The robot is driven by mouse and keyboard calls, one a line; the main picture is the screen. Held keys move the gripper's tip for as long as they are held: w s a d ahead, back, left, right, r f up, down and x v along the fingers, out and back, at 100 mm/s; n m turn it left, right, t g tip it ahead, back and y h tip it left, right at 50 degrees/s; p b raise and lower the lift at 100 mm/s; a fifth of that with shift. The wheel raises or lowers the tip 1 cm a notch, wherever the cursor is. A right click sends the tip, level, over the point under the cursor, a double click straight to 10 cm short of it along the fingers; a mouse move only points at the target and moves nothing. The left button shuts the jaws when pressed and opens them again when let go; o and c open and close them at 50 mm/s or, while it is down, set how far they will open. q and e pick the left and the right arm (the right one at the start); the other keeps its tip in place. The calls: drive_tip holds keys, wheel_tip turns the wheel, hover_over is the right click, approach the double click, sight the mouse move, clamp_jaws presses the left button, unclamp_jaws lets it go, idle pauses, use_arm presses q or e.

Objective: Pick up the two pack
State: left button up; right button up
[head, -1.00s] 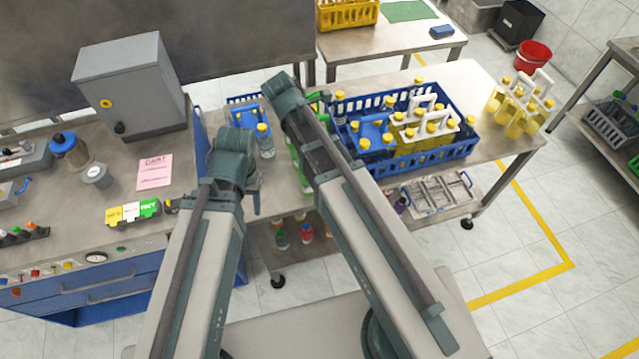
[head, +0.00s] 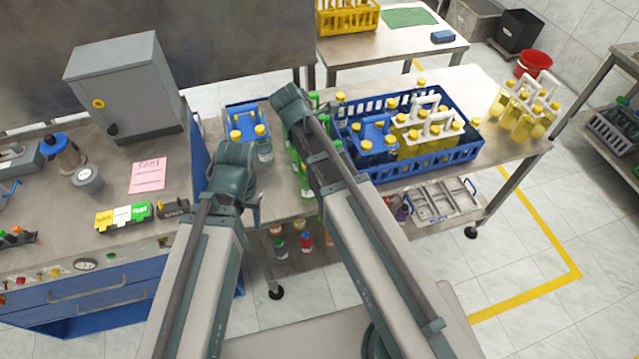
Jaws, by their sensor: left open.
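A blue carrier (head: 249,112) with yellow-capped clear bottles stands on the bench behind my left wrist, which partly hides it. Another small blue carrier (head: 374,131) with yellow-capped bottles sits in the blue crate (head: 440,157). A white-handled pack of yellow bottles (head: 428,142) is beside it in the crate. Another white-handled yellow pack (head: 524,108) stands on the bench right of the crate. I cannot tell which one is the two pack. My left gripper (head: 252,200) is mostly hidden by its wrist, in front of the near blue carrier, open. My right gripper is hidden behind its arm.
Green bottles (head: 303,180) stand partly behind my right arm. A grey cabinet (head: 125,85) and a pink card (head: 147,176) are on the left bench. A metal tray (head: 440,200) is on the lower shelf.

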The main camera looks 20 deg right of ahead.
drive_tip(key=shift+f+b, duration=0.25)
drive_tip(key=shift+b, duration=0.05)
drive_tip(key=shift+c, duration=0.3)
clamp_jaws()
idle(0.3)
idle(1.2)
